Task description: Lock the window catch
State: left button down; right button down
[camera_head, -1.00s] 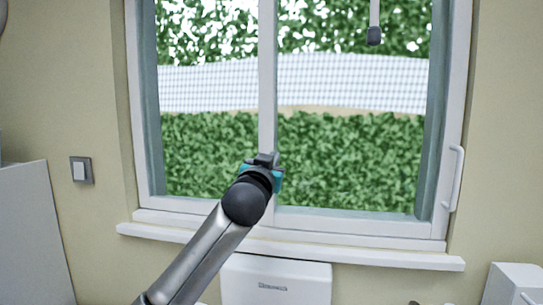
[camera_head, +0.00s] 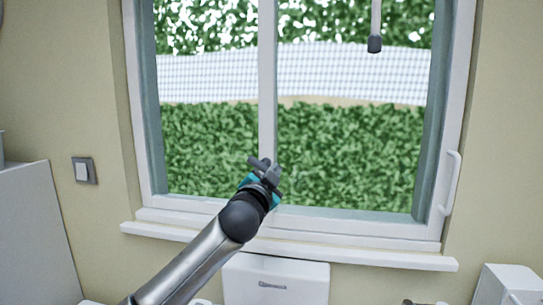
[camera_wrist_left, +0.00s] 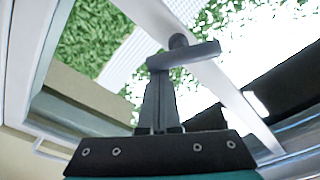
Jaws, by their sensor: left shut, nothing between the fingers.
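The window catch is a small grey lever with a round hub, on the white middle post of the window (camera_head: 267,90). In the left wrist view the catch (camera_wrist_left: 195,54) lies across the post, just beyond my fingertips. In the head view the catch (camera_head: 256,161) is partly hidden by my gripper. My left gripper (camera_head: 267,172) is shut and empty, close to the catch. In the left wrist view its fingers (camera_wrist_left: 159,75) overlap the catch's left end; I cannot tell whether they touch it. My right gripper is not in view.
A white sill (camera_head: 370,258) runs below the window, with a white box (camera_head: 275,285) under it. A white pull handle (camera_head: 451,183) is on the right frame. A rod with a dark end (camera_head: 374,43) hangs at the top. A light switch (camera_head: 83,171) is on the left wall.

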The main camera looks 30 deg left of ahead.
pick_arm(q)
jog(key=shift+a+f+m+p, duration=0.1)
jog(key=shift+f+m+p, duration=0.3)
jog(key=shift+m+p, duration=0.1)
jog(key=shift+a+f, duration=0.15)
jog(key=shift+f, duration=0.25)
jog(key=shift+s+a+f+p, duration=0.15)
jog(key=shift+a+f+p, duration=0.35)
jog(key=shift+f+p, duration=0.15)
dwell(0.7)
